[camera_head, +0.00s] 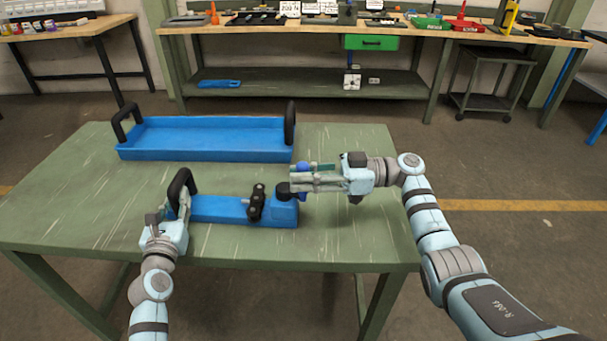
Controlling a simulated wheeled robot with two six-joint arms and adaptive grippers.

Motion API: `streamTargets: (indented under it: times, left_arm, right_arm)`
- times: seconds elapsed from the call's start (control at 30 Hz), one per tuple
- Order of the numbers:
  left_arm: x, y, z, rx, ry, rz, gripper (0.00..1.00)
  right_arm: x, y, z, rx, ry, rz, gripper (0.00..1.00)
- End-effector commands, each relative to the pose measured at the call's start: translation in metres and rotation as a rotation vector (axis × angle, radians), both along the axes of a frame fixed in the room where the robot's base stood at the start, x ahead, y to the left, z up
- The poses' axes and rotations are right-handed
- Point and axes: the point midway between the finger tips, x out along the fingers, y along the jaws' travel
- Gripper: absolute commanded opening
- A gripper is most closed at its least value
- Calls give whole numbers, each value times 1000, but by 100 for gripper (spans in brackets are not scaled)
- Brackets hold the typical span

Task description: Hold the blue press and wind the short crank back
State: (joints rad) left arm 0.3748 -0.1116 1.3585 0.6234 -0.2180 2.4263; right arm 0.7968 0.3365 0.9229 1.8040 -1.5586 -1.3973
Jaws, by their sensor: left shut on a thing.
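The blue press (220,209) lies on the green table, long and low, with a black loop handle (181,183) at its left end. My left gripper (178,211) is shut on that handle. A black clamp-like part (256,203) sits across the press near its right end. A dark round hub (283,189) tops the right end. My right gripper (300,181) reaches in from the right, its fingers beside the hub. A blue ball (304,167) shows just behind the fingers. The short crank is mostly hidden there, and I cannot tell whether the fingers grip it.
A long blue tray (205,140) with black end handles lies behind the press. The green table (340,240) is clear at front right and front middle. A workbench (290,30) with tools and a green drawer (371,42) stands well behind.

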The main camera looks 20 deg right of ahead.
Motion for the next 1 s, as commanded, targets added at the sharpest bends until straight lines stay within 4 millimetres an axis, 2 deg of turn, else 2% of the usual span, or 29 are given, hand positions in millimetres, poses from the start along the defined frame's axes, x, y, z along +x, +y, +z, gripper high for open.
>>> streamTargets:
  times: [0.03,0.1,0.37,0.47,0.57,0.8,0.9,1.0]
  left_arm:
    - [0,1,1,1,-4,2,0]
    - [0,1,1,2,-3,2,0]
    - [0,0,1,2,-3,1,0]
    - [0,0,1,2,-3,1,0]
    - [0,0,1,3,-2,1,0]
    - [0,0,1,2,-2,1,0]
    - [0,0,1,2,-2,1,0]
    - [0,0,1,2,-1,0,0]
  right_arm:
    - [0,0,-1,-1,1,0,33]
    - [0,0,0,0,1,0,43]
    - [0,0,0,1,0,0,43]
    - [-1,-6,0,-1,1,-2,43]
    - [-4,-23,0,-2,1,-3,43]
    - [-18,-89,1,1,3,-5,43]
    - [-22,-107,0,0,2,-4,43]
    - [-25,-116,0,1,1,-1,43]
